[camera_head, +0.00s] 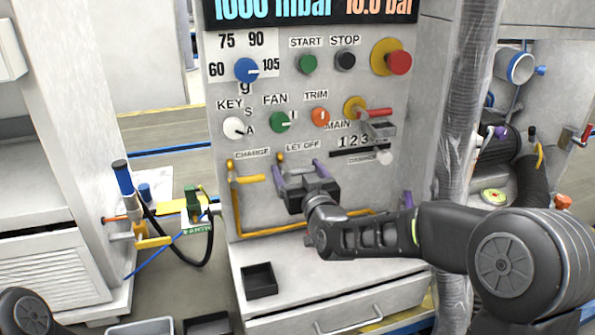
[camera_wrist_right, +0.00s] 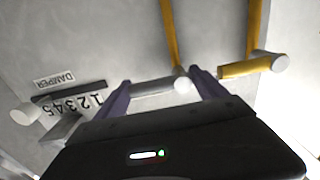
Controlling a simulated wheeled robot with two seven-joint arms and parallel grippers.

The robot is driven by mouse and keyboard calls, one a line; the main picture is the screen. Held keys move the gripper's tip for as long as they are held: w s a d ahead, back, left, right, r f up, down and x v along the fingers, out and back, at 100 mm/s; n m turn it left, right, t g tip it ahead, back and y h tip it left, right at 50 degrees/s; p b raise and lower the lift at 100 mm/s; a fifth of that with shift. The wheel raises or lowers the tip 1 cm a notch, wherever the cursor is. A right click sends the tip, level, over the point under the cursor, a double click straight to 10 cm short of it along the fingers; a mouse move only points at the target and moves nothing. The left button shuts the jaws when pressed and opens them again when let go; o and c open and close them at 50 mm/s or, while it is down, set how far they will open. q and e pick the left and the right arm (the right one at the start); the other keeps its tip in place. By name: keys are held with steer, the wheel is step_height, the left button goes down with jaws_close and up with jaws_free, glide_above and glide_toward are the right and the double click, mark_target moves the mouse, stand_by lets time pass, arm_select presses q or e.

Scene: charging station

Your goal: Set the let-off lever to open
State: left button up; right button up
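The let-off lever shows in the right wrist view as a grey handle (camera_wrist_right: 155,88) with a pale round end, below a yellow pipe. It lies crosswise in the gap between the purple fingers of my right gripper (camera_wrist_right: 160,90). The fingers are apart; I cannot tell whether either touches the handle. In the head view my right gripper (camera_head: 300,172) is at the panel just below the LET OFF label (camera_head: 303,146) and partly hides the lever. My left gripper is not in view.
The charge lever (camera_head: 248,179), with a yellow handle, is just left of my right gripper. Above are the trim knob (camera_head: 320,117) and the red-handled main valve (camera_head: 375,112). The damper slider (camera_head: 384,157) is to the right. A small black tray (camera_head: 260,280) sits on the ledge below.

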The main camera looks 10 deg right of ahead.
steer(key=c, duration=1.7)
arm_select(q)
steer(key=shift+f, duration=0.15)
arm_select(e)
steer(key=shift+f, duration=0.1)
steer(key=shift+f+m+b, duration=0.25)
steer(key=shift+m+b, duration=0.25)
steer(key=shift+b, duration=0.45)
arm_select(q)
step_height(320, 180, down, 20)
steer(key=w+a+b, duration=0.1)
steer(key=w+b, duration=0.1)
steer(key=b, duration=1.6)
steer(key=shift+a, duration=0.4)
arm_select(e)
steer(key=shift+s+a+f+m, duration=0.1)
steer(key=shift+a+f+m, duration=0.35)
steer(key=shift+m, duration=2.4)
steer(key=shift+w+a+f+m, duration=0.1)
steer(key=shift+a+f+m, duration=0.35)
steer(key=shift+m, duration=2.45)
steer(key=shift+s+a+f+m, duration=0.1)
steer(key=shift+a+f+m, duration=0.35)
steer(key=shift+m, duration=2.4)
steer(key=shift+r, duration=0.1)
